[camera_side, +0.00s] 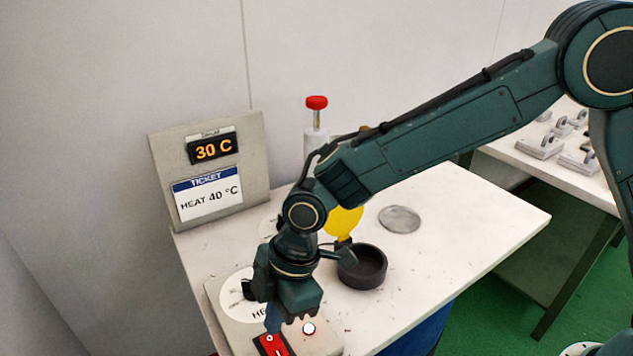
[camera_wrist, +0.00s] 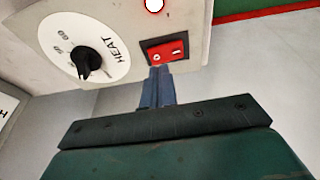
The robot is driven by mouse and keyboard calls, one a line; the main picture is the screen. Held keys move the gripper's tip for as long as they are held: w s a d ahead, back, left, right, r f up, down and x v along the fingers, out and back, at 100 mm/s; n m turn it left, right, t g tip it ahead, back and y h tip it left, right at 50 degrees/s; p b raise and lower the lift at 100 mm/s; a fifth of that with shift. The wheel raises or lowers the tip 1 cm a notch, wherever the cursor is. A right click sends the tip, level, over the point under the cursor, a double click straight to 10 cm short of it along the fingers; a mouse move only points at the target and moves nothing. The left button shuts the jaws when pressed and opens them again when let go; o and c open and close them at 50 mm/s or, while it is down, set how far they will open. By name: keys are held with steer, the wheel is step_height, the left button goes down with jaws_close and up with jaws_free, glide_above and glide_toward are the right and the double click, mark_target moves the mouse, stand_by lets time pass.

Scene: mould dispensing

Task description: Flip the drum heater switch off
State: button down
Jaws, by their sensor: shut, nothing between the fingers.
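The red rocker switch (camera_side: 271,344) sits on the grey heater control box at the front of the table. In the wrist view the switch (camera_wrist: 166,51) is beside a white HEAT dial (camera_wrist: 85,50) with a black knob. My gripper (camera_side: 272,325) points down at the switch, with its blue-grey fingers shut and empty. In the wrist view the fingertips (camera_wrist: 160,70) are at the switch's lower edge; I cannot tell whether they touch it. A white round lamp (camera_side: 309,329) on the box looks lit.
A panel at the back left has a display (camera_side: 213,146) reading 30 C and a ticket (camera_side: 208,193) reading HEAT 40 °C. A dark round cup (camera_side: 363,268), a yellow disc (camera_side: 343,221) and a red-topped post (camera_side: 317,103) stand near my arm.

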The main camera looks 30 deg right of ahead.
mark_target(271, 337)
steer(key=shift+w+f, duration=0.15)
steer(key=shift+f, duration=1.15)
steer(key=shift+w+f, duration=0.15)
steer(key=shift+f, duration=0.1)
steer(key=shift+s, duration=0.2)
steer(key=shift+s+r, duration=0.25)
steer(key=shift+s, duration=0.35)
steer(key=shift+r, duration=0.15)
